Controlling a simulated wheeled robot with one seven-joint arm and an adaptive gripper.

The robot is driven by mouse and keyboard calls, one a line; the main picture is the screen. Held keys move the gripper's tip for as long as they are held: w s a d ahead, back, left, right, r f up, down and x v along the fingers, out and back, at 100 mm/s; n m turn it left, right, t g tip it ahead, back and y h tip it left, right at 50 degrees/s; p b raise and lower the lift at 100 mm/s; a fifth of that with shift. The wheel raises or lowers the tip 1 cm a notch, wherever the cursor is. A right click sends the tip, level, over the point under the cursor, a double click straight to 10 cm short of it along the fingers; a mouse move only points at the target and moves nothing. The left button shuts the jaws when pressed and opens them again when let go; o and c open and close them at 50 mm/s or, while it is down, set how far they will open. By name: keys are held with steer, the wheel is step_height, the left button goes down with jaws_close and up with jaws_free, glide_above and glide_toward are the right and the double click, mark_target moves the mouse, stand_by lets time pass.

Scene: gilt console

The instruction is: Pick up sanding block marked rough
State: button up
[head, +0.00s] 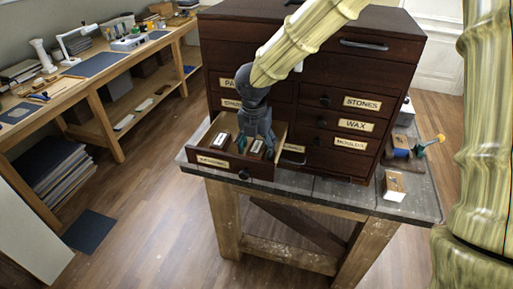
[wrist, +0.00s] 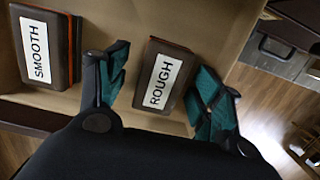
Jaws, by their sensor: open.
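The sanding block marked ROUGH (wrist: 166,80) is a brown block with a white label, lying in the open drawer (head: 232,168). In the wrist view my gripper (wrist: 160,95) is open, with one teal-padded finger on each side of this block. I cannot tell whether the fingers touch it.
The drawer belongs to a dark wood cabinet (head: 335,75) with labelled drawers, on a grey-topped bench (head: 330,190). The drawer walls stand close around my gripper. A small box (head: 394,186) and a blue spool-like thing (head: 400,146) are at the bench's right.

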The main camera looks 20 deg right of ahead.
mark_target(256, 146)
steer(key=shift+f, duration=0.1)
steer(key=c, duration=1.1)
steer(key=shift+c, duration=0.2)
step_height(256, 146, up, 18)
steer(key=b, duration=0.3)
steer(key=shift+b, duration=0.4)
steer(key=o, duration=0.3)
steer(key=shift+c, duration=0.8)
steer(key=shift+s, duration=0.1)
